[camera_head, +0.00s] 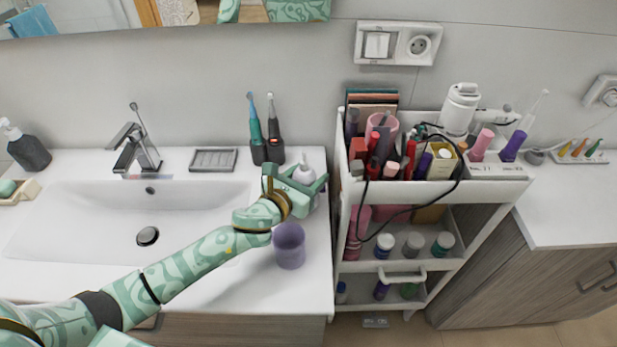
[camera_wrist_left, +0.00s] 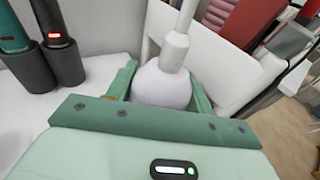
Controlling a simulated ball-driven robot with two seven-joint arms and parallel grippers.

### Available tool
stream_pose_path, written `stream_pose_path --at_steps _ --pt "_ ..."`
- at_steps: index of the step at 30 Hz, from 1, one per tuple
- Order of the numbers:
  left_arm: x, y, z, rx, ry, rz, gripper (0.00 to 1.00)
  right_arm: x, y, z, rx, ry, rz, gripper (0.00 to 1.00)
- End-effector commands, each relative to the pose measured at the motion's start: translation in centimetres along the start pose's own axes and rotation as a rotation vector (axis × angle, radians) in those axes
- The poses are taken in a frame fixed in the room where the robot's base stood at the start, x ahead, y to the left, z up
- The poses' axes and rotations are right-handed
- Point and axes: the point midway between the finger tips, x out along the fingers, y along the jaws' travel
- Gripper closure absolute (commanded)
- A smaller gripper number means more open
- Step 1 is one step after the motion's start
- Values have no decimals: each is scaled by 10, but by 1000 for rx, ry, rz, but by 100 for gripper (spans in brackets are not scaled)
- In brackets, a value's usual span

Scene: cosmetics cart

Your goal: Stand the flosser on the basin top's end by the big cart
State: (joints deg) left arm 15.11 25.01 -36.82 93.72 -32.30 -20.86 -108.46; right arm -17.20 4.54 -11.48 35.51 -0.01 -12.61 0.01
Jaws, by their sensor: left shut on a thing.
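The flosser (camera_head: 304,173) is white, with a rounded body and a thin upright nozzle. My left gripper (camera_head: 298,182) is shut around its body at the right end of the white basin top (camera_head: 310,290), close beside the big cart (camera_head: 500,186). In the left wrist view the flosser (camera_wrist_left: 162,84) sits between the two green fingers of the left gripper (camera_wrist_left: 160,92), nozzle up and roughly upright. Its base is hidden by the gripper, so I cannot tell whether it touches the top. My right gripper is not in view.
A purple cup (camera_head: 289,246) stands just in front of the gripper. Two electric toothbrushes (camera_head: 264,130) in dark holders stand behind it to the left. A soap dish (camera_head: 213,160) and a tap (camera_head: 137,145) lie further left. The cart is packed with cosmetics and a looping black cable.

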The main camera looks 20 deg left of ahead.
Motion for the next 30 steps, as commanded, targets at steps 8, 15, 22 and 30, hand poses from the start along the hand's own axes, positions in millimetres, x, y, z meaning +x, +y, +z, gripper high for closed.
stream_pose_path --at_steps 8,15,22,30 --pt "0 0 -2 0 0 0 43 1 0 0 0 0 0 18" --pt "0 0 -1 0 0 0 26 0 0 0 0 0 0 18" --pt "-10 0 2 1 2 1 26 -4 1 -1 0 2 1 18" --pt "-71 0 2 1 3 0 26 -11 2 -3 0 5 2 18"
